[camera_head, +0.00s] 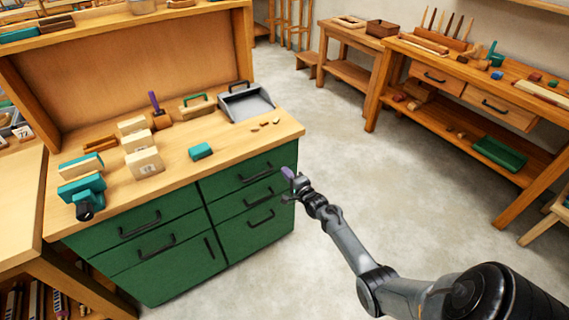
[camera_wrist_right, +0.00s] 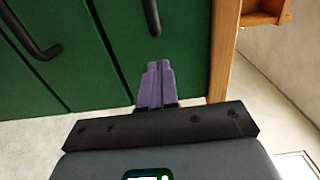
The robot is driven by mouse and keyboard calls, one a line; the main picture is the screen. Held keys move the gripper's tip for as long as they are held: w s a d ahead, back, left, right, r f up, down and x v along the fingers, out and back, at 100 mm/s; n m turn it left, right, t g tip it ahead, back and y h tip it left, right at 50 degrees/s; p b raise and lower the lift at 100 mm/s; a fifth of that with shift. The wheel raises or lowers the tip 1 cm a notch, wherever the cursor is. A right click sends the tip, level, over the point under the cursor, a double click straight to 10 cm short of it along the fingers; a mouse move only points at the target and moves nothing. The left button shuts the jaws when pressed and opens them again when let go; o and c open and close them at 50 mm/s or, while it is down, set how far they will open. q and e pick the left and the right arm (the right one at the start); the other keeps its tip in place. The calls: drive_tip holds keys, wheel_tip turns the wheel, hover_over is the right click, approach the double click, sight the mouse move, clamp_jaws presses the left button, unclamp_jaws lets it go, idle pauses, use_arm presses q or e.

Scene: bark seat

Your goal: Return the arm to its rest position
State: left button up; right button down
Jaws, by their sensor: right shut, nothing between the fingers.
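My right arm (camera_head: 345,240) comes in from the lower right in the head view. Its gripper (camera_head: 288,173) is in front of the right end of the green cabinet (camera_head: 160,272), below the worktop edge. In the right wrist view the purple fingers (camera_wrist_right: 155,84) are together with nothing between them. Behind them are the green cabinet front (camera_wrist_right: 110,40) and its wooden edge (camera_wrist_right: 225,45). I cannot tell whether the fingertips touch the cabinet. My left gripper is not in view.
The worktop (camera_head: 225,135) holds a grey dustpan (camera_head: 247,104), a teal block (camera_head: 201,151), wooden blocks (camera_head: 144,163) and a vise (camera_head: 84,195). Black drawer handles (camera_head: 140,224) stick out of the cabinet. A workbench (camera_head: 470,75) stands at right. The concrete floor (camera_head: 375,185) between is clear.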

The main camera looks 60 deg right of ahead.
drive_tip(key=s+a+f+n+y+p, duration=0.1)
drive_tip(key=s+a+f+p, duration=0.3)
drive_tip(key=s, duration=0.8)
drive_tip(key=s+a+r+n+g+y, duration=0.15)
drive_tip(key=a+n, duration=0.25)
drive_tip(key=a, duration=0.6)
drive_tip(key=s+a+r+n+g+y+b, duration=0.1)
drive_tip(key=s+a+n+g+y, duration=0.2)
drive_tip(key=a, duration=0.6)
drive_tip(key=a+r+n+g+y, duration=0.15)
drive_tip(key=a+n, duration=0.35)
drive_tip(key=a, duration=0.5)
drive_tip(key=s+a+r+n+g, duration=0.3)
drive_tip(key=s+a+n+g, duration=0.1)
drive_tip(key=s+n, duration=0.25)
drive_tip(key=s+a+r+n+g, duration=0.3)
drive_tip(key=s+r+n, duration=0.15)
drive_tip(key=s, duration=0.25)
wheel_tip(320, 180, up, 37)
drive_tip(key=p, duration=3.8)
drive_tip(key=shift+w+a+r, duration=0.15)
drive_tip(key=shift+w, duration=0.05)
